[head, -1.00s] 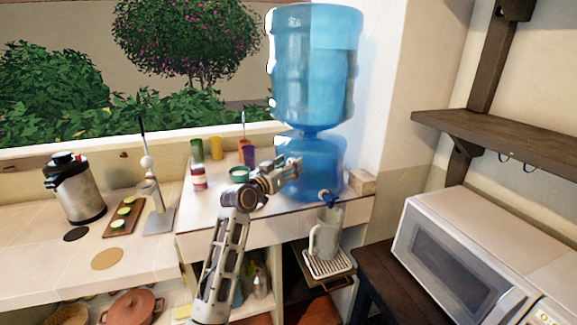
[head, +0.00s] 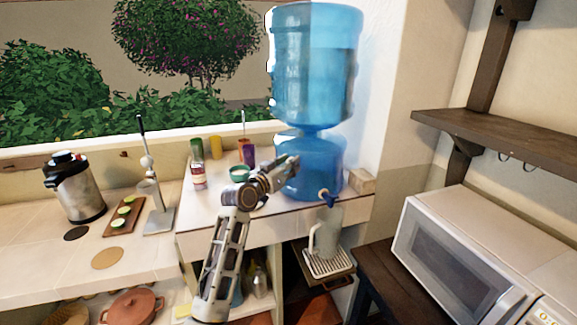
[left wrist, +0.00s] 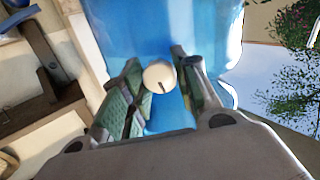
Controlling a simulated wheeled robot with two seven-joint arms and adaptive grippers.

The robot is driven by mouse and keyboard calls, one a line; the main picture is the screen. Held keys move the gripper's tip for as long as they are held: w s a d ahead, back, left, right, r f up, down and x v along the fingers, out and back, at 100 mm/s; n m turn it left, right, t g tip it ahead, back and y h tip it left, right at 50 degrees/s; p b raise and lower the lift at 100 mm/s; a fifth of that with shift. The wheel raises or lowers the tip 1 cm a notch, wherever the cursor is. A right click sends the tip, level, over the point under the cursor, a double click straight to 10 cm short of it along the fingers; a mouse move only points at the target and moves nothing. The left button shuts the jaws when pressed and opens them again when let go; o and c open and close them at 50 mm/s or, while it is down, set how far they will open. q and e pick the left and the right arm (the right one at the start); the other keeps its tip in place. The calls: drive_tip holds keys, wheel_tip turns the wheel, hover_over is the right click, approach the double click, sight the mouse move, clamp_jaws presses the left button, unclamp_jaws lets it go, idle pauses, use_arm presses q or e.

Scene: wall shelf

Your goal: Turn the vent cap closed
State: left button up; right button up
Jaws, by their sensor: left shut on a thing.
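The vent cap (left wrist: 159,77) is a small white round knob with a dark slot mark, on the blue water dispenser (left wrist: 165,30). In the left wrist view my left gripper (left wrist: 160,68) has its green-padded fingers on either side of the cap, shut on it. In the head view my left gripper (head: 291,162) reaches the lower blue section of the dispenser (head: 315,170); the cap is hidden there behind the fingers. My right gripper is in neither view.
A blue tap (head: 328,197) sits low on the dispenser, above a pitcher (head: 326,238) on a drip tray. A green bowl (head: 239,173), a jar (head: 198,176) and several cups stand left of my wrist. A small box (head: 362,181) is to the right. A microwave (head: 450,250) stands at right.

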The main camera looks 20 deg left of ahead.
use_arm(q)
drive_tip(key=shift+d+r+m+g+y+p, duration=0.1)
drive_tip(key=shift+m+y+p, duration=0.35)
drive_tip(key=shift+m+p, duration=2.05)
drive_tip(key=shift+a+m+g+y+p, duration=0.1)
drive_tip(key=shift+m+y+p, duration=0.55)
drive_tip(key=shift+m, duration=3.3)
drive_tip(key=shift+d+r+m+g+y+p, duration=0.1)
drive_tip(key=shift+m+y+p, duration=0.1)
drive_tip(key=shift+m+p, duration=2.4)
use_arm(e)
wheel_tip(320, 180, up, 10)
drive_tip(key=b, duration=0.1)
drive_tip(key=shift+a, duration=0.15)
use_arm(q)
drive_tip(key=shift+f+m, duration=0.1)
drive_tip(key=shift+m, duration=0.65)
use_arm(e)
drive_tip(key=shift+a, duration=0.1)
use_arm(q)
drive_tip(key=o, duration=1)
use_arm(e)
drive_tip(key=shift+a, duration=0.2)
use_arm(q)
drive_tip(key=shift+o, duration=0.2)
